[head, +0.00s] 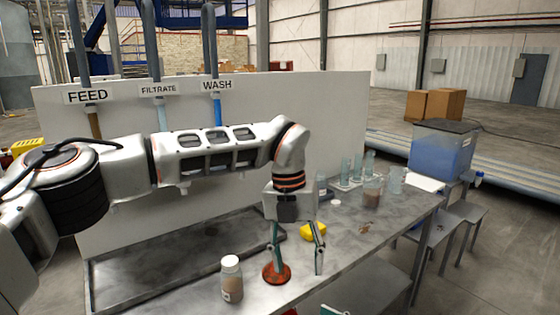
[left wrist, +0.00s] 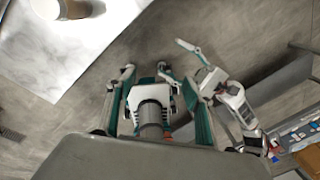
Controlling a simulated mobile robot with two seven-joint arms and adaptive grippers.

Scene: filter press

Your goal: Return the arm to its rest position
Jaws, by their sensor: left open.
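My left arm reaches in from the left over the steel bench (head: 190,270). Its gripper (head: 297,268) points down above the bench with its two fingers apart and nothing between them. One finger overlaps a red-brown disc (head: 284,279) in the picture; I cannot tell whether they touch. In the left wrist view my left gripper (left wrist: 160,95) has its fingers spread, with white and teal robot parts behind them. A teal-edged piece at the head view's bottom edge may be my right gripper; its jaws cannot be made out.
A lidded jar (head: 232,280) stands left of the gripper. A yellow object (head: 310,233) lies close behind it. A slurry beaker (head: 372,193) and several glasses stand further right. A white panel (head: 335,120) rises behind the arm. A blue tank (head: 440,152) stands beyond the bench.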

